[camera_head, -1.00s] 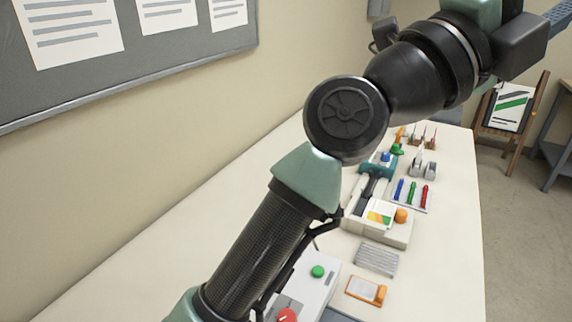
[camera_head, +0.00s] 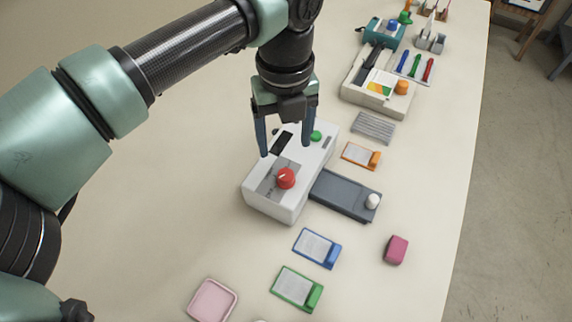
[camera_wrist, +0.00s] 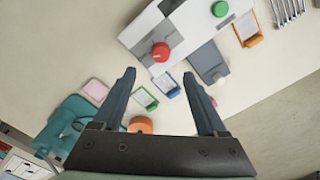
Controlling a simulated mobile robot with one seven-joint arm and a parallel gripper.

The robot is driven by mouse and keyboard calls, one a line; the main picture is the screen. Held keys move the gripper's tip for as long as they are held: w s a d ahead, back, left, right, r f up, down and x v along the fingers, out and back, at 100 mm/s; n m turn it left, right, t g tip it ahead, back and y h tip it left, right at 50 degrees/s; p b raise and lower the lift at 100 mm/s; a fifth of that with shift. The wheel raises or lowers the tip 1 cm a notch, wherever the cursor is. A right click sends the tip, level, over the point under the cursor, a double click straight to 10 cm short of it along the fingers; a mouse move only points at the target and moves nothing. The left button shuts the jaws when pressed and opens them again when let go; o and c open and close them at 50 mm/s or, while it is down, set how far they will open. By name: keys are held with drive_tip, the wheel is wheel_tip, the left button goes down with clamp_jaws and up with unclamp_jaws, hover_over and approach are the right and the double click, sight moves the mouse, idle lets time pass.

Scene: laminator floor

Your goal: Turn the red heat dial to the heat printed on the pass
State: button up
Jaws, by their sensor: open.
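The red heat dial (camera_head: 286,178) sits on a grey panel on top of the white laminator (camera_head: 262,203). A pale pointer mark shows on the dial. The dial (camera_wrist: 160,52) also shows in the wrist view, beyond my fingertips. My gripper (camera_head: 285,150) is open and empty, pointing down above the laminator, apart from the dial. The open fingers (camera_wrist: 158,75) frame the lower wrist view. Cards in orange (camera_head: 361,156), blue (camera_head: 317,248) and green (camera_head: 297,288) holders lie on the table. I cannot tell which is the pass, and their print is too small to read.
A green button (camera_head: 316,136) is on the laminator near my finger. A grey tray with a white knob (camera_head: 373,201) adjoins the laminator. A pink block (camera_head: 396,250) and a pink dish (camera_head: 212,299) lie nearer. Another machine (camera_head: 372,98) stands behind.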

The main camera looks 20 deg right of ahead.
sight(285, 174)
wheel_tip(285, 174, down, 10)
drive_tip(key=shift+p, duration=0.4)
clamp_jaws()
